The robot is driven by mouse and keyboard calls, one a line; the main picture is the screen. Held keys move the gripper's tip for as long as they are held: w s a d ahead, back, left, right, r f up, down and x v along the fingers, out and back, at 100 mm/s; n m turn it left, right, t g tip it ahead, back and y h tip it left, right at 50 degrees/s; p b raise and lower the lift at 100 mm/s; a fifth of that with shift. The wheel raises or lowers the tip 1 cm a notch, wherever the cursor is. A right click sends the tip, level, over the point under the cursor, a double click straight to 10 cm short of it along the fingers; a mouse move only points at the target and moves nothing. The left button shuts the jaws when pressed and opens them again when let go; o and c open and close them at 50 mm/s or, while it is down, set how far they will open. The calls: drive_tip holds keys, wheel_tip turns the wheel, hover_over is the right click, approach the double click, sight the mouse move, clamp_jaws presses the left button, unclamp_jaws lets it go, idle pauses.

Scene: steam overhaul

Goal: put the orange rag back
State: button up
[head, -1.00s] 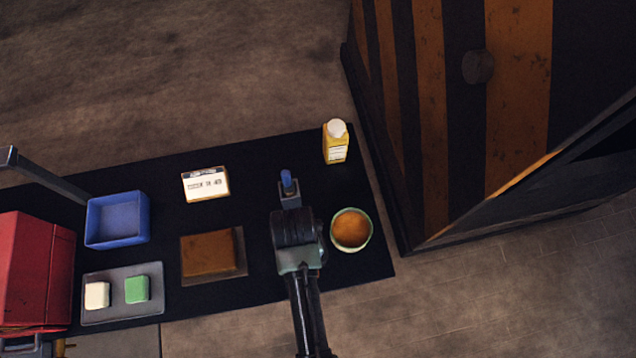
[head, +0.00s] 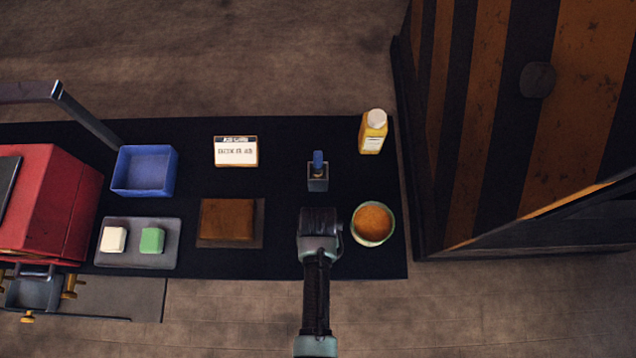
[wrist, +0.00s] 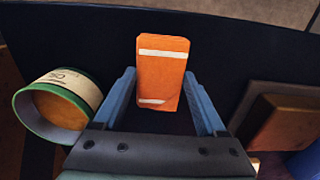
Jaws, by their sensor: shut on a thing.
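The orange rag (wrist: 163,75) shows in the wrist view as an orange block with two white bands. It sits between the blue fingertips of my gripper (wrist: 160,78), which is shut on it. In the head view my gripper (head: 318,168) is over the black mat, left of the round tin and right of the brown block; the rag is mostly hidden there. I cannot tell how high the rag is above the mat.
A green-rimmed tin (head: 373,223) with orange-brown contents is close on the right. A brown block (head: 228,218), a blue tray (head: 145,171), a grey tray (head: 137,258) with two small blocks, a card (head: 236,151) and a yellow bottle (head: 372,132) stand around. A striped cabinet (head: 520,110) is at right.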

drive_tip(key=o, duration=1.2)
drive_tip(key=shift+f, duration=0.15)
drive_tip(key=shift+o, duration=0.2)
wheel_tip(320, 180, up, 12)
drive_tip(key=p, duration=0.2)
drive_tip(key=w+r+t, duration=0.6)
drive_tip(key=w+r, duration=0.6)
drive_tip(key=r, duration=0.4)
drive_tip(key=w+r+t, duration=0.7)
drive_tip(key=w+r, duration=0.4)
drive_tip(key=r, duration=0.4)
wheel_tip(320, 180, up, 17)
drive_tip(key=t, duration=0.5)
drive_tip(key=s+r+t, duration=0.4)
drive_tip(key=s+r, duration=0.2)
drive_tip(key=r, duration=0.6)
drive_tip(key=s+r+t, duration=0.5)
drive_tip(key=s+r, duration=0.2)
drive_tip(key=r, duration=0.6)
drive_tip(key=shift+s+r, duration=0.2)
